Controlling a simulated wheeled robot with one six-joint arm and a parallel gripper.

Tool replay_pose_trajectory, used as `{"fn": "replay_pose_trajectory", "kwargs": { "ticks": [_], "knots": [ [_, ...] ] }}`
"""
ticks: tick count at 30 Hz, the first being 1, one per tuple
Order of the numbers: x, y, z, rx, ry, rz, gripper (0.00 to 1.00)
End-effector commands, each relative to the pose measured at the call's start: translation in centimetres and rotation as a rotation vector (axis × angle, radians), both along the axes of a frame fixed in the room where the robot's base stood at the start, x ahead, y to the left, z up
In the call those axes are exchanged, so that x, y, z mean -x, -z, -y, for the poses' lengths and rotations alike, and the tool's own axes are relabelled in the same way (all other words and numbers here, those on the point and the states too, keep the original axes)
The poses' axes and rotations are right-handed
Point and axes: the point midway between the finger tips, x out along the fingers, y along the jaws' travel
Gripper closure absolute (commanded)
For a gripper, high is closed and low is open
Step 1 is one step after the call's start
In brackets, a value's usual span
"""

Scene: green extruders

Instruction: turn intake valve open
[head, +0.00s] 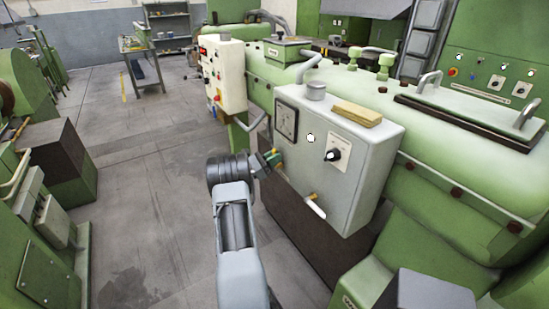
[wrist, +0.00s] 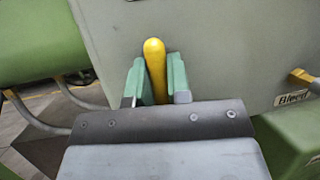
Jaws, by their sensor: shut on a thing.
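A yellow valve handle (wrist: 154,52) points upright against the face of a grey box in the wrist view. My gripper (wrist: 155,77) has its two green fingers on either side of the handle's lower part and is shut on it. The handle's base and any label under it are hidden by my gripper. In the head view, my gripper (head: 269,158) is at the lower left of the grey box (head: 312,172). A second yellow handle (wrist: 301,76) sits to the right, above a label reading "Bleed" (wrist: 292,97); it also shows in the head view (head: 311,197).
The box front carries a square gauge (head: 286,122) and a black knob (head: 333,155). Green machinery (head: 440,150) stands behind and right. Floor (head: 150,180) is clear to the left.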

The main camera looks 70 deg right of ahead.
Motion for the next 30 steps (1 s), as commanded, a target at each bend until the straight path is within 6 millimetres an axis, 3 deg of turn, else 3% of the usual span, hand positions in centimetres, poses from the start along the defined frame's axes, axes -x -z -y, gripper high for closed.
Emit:
{"fn": "replay_pose_trajectory", "kwargs": {
  "ticks": [2, 3, 10, 20, 30],
  "knots": [
    [0.0, 0.0, 0.0, -0.001, 0.0, -0.002, 1.0],
    [0.0, 0.0, 0.0, -0.001, 0.0, -0.002, 0.8],
    [0.0, 0.0, 0.0, -0.001, -0.001, -0.001, 0.58],
    [-0.4, 0.3, -0.3, -0.001, -0.002, -0.001, 0.58],
    [-4.3, 2.9, -4.3, 0.0, -0.004, 0.0, 0.58]
  ]
}}
